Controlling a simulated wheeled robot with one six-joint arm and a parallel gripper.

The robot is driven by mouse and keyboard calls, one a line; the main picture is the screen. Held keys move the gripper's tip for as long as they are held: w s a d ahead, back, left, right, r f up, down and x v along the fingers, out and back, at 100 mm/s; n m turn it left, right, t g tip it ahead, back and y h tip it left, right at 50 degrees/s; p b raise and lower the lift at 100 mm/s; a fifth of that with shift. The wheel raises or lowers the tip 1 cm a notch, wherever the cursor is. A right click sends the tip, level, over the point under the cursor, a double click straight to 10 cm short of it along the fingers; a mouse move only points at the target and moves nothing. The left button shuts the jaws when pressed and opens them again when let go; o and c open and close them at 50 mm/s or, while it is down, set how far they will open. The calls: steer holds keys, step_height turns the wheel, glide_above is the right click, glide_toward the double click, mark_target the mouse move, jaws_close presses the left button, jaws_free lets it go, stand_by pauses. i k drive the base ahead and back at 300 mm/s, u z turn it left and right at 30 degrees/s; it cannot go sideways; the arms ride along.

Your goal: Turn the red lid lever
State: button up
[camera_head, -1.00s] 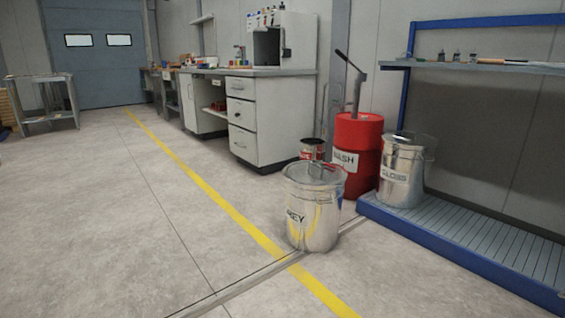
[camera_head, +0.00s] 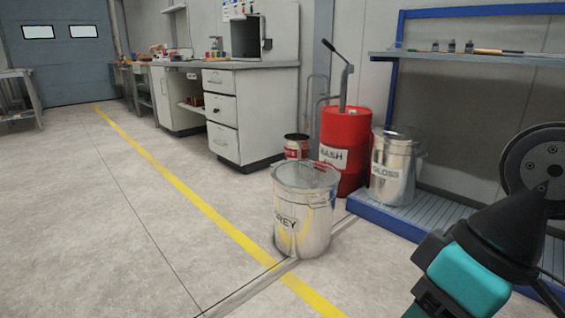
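The closest lidded thing is a shiny metal pail (camera_head: 303,215) marked "GREY", standing upright on the floor near the middle. A red drum (camera_head: 345,135) marked "WASH" stands behind it, with a grey hand pump (camera_head: 343,85) on top. The pump's arm tilts up to the left and ends in a dark grip. A black and teal part, which looks like my own arm, fills the lower right. I see no gripper fingers.
A metal pail (camera_head: 393,180) marked "GLOSS" stands on a blue-edged slatted platform (camera_head: 430,233) at the right. A small red can (camera_head: 297,147) stands beside the drum. A drawer cabinet (camera_head: 237,143) is behind. The floor at left, crossed by a yellow line (camera_head: 185,190), is clear.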

mark_target(320, 165)
steer(key=u, duration=0.15)
steer(key=i, duration=1.5)
steer(key=z, duration=0.25)
